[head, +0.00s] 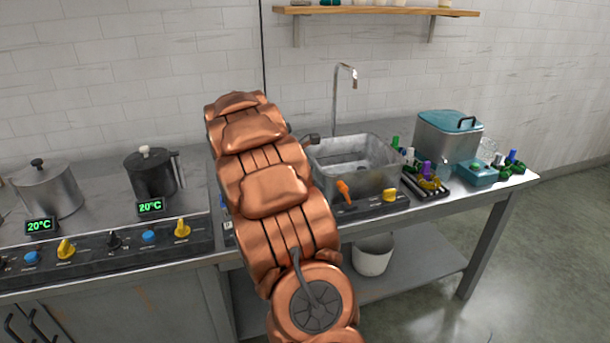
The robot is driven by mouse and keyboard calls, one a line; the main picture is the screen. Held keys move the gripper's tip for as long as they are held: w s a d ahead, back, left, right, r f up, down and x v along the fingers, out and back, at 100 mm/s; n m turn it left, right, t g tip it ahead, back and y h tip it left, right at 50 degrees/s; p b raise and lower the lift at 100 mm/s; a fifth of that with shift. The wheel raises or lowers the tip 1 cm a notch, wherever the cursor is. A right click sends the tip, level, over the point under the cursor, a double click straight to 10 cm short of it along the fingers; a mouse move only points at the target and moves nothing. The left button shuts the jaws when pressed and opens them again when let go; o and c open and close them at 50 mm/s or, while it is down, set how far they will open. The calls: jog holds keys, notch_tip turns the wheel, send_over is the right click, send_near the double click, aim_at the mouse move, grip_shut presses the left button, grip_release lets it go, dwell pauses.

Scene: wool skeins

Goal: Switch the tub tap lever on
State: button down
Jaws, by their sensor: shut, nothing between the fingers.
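A metal tub (385,185) is set in the counter right of my copper arm. A thin tap spout (337,100) rises behind it and bends over at the top. An orange lever (343,188) sits on the dark panel at the tub's front and leans up to the left. I cannot tell for sure that it is the tap lever. No water stream shows. My arm crosses the middle of the view and its far end hides my gripper. A small dark piece (311,138) shows beside the arm at the tub's left rim; what it is stays unclear.
A yellow knob (390,195) is right of the orange lever. A teal-lidded pot (448,138), a rack (432,187) and a teal tray (474,173) with small coloured items stand further right. Two pots (152,175) (48,192) stand left. A white bucket (372,257) is below.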

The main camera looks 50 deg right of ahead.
aim_at(346, 195)
jog(key=shift+s+d+f, duration=0.15)
jog(key=shift+s+d, duration=0.45)
jog(key=shift+d, duration=0.35)
jog(key=shift+s+d+f, duration=0.15)
jog(key=shift+s+d, duration=0.45)
jog(key=shift+d, duration=0.3)
jog(key=shift+r+p, duration=0.2)
jog(key=shift+p, duration=0.45)
